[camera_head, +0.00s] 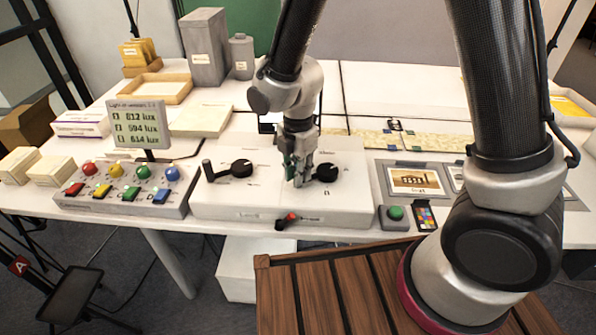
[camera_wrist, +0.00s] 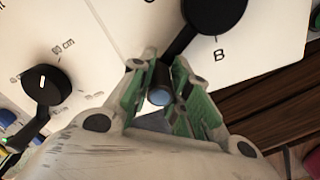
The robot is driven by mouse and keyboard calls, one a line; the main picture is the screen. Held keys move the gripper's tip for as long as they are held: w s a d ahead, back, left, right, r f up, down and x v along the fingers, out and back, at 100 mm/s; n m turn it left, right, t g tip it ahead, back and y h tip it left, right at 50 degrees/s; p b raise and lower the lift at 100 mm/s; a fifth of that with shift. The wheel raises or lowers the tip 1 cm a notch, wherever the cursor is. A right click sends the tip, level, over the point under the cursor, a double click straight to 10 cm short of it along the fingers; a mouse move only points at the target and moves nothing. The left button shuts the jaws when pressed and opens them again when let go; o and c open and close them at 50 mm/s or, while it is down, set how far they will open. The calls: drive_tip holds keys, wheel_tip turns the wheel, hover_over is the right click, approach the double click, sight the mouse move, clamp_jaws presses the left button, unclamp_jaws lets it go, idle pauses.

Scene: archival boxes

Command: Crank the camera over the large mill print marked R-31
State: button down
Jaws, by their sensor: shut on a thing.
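The white control box (camera_head: 230,207) carries two black cranks. My gripper (camera_head: 298,172) is shut on the handle (camera_wrist: 160,85) of the right crank (camera_head: 327,172), whose hub (camera_wrist: 213,12) sits near a letter B in the wrist view. The left crank (camera_head: 242,167) stands free; its dial also shows in the wrist view (camera_wrist: 42,85). A framed print of a building (camera_head: 416,180) lies at the right; its label is too small to read. A second framed print is mostly hidden behind my arm. I cannot make out the camera clearly.
A panel of coloured knobs and switches (camera_head: 120,205) and a lux display (camera_head: 139,124) stand left. A green button (camera_head: 395,213) and colour card (camera_head: 425,217) lie right. Grey boxes (camera_head: 206,48) stand behind. A red-tipped lever (camera_head: 287,219) projects from the box's front.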

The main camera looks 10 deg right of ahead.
drive_tip(key=c, duration=1.3)
unclamp_jaws()
wheel_tip(320, 180, up, 12)
